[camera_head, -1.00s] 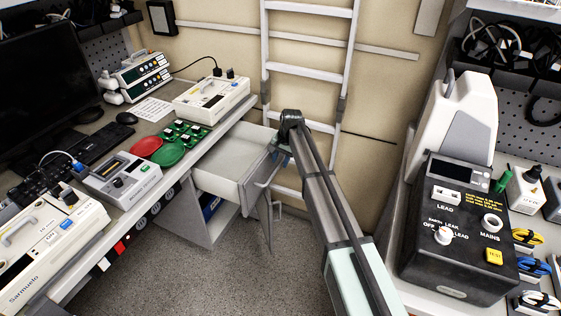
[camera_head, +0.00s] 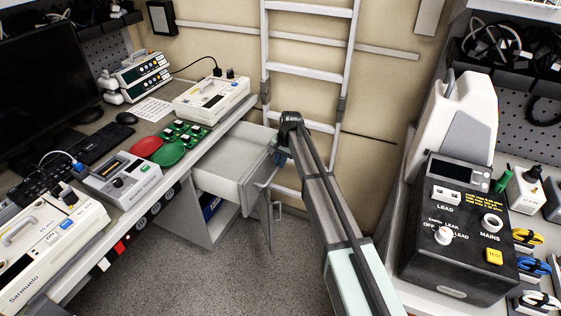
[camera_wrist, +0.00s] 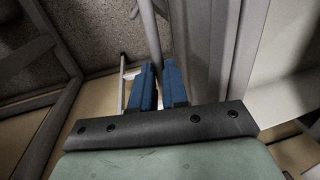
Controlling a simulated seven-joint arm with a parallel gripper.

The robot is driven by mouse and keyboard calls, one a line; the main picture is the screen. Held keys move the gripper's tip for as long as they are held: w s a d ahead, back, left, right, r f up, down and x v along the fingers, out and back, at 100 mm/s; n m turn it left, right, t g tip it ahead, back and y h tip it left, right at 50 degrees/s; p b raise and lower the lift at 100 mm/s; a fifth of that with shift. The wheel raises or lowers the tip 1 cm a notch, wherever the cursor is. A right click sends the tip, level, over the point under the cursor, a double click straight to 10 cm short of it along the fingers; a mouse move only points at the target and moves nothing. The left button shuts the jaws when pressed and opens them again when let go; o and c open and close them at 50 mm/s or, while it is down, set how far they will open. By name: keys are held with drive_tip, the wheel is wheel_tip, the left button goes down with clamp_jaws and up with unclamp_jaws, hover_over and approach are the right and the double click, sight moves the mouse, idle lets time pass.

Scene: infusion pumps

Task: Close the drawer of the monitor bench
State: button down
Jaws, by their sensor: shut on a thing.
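The drawer (camera_head: 222,166) of the monitor bench (camera_head: 190,150) is pulled out and stands open under the worktop in the camera_head view. Its inside looks empty. Its front panel (camera_head: 256,180) faces right, with a bar handle on it. My gripper (camera_head: 281,159) is at the handle, largely hidden behind my arm in that view. In the camera_wrist view, the two blue fingers (camera_wrist: 158,88) are shut on the upright handle bar (camera_wrist: 151,42). The grey drawer front (camera_wrist: 205,45) is just right of them, and the pale drawer inside (camera_wrist: 285,97) shows farther right.
A ladder (camera_head: 308,72) leans on the wall behind the drawer. Devices and red and green discs (camera_head: 168,152) lie on the left worktop. A black tester (camera_head: 455,225) stands on the right bench. The grey floor (camera_head: 235,275) between the benches is clear.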

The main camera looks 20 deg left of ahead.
idle(0.3)
drive_tip(key=a, duration=1.8)
drive_tip(key=shift+a, duration=0.1)
drive_tip(key=c, duration=1.1)
unclamp_jaws()
drive_tip(key=shift+c, duration=0.2)
wheel_tip(320, 180, up, 14)
drive_tip(key=d, duration=0.2)
drive_tip(key=shift+d+f, duration=0.2)
drive_tip(key=shift+d, duration=0.2)
